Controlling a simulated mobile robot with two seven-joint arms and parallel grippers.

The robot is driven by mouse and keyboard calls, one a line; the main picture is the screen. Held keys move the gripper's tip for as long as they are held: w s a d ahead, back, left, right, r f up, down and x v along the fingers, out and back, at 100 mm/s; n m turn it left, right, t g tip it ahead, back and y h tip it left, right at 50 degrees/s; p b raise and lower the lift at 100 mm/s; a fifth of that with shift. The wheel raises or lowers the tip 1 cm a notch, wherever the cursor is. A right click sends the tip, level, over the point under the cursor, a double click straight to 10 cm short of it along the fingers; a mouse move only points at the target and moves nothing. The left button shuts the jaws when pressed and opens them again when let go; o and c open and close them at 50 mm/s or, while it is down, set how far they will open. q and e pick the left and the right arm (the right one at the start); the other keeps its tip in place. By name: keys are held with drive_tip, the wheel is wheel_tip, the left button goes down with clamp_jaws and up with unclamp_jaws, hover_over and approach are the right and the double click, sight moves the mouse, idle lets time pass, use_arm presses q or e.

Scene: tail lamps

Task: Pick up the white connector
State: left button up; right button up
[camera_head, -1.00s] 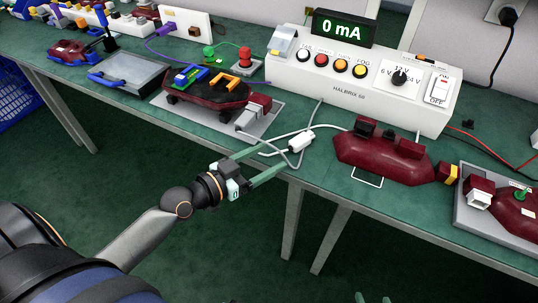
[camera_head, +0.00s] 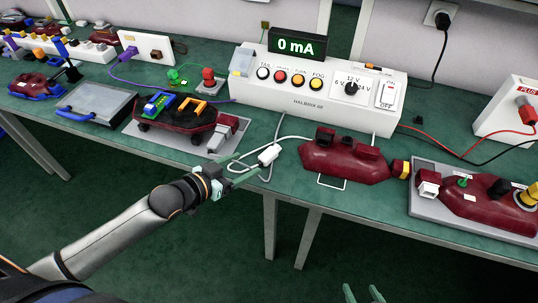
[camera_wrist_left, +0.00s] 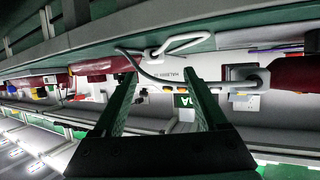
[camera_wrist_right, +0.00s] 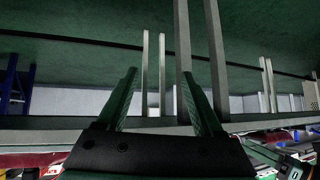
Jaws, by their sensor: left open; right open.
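The white connector (camera_head: 268,155) hangs on a pale cable near the front edge of the green bench, between two dark red lamps. My left gripper (camera_head: 250,165) is open and empty, its green fingers pointing at the connector from the left. The fingertips are close to it, but I cannot tell whether they touch it. In the left wrist view, the pale cable (camera_wrist_left: 184,43) loops beyond the open fingers (camera_wrist_left: 160,82). My right gripper (camera_head: 363,293) is open at the bottom edge of the head view, low in front of the bench and away from the connector.
A white control box (camera_head: 310,105) with a "0 mA" display (camera_head: 298,45) stands behind. A red lamp (camera_head: 345,160) is right of the connector; another lamp on a plate (camera_head: 175,112) is left. A further lamp lies on a grey tray (camera_head: 425,205). Floor space in front is free.

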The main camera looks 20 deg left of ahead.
sight(261, 159)
use_arm(q)
drive_tip(key=shift+d+b+x, duration=0.2)
drive_tip(key=shift+b+x, duration=0.05)
drive_tip(key=shift+x, duration=1.65)
drive_tip(key=shift+d+b+x, duration=0.2)
drive_tip(key=shift+b+x, duration=0.05)
drive_tip(key=shift+x, duration=1.65)
drive_tip(key=shift+s, duration=0.2)
drive_tip(key=shift+c, duration=0.3)
clamp_jaws()
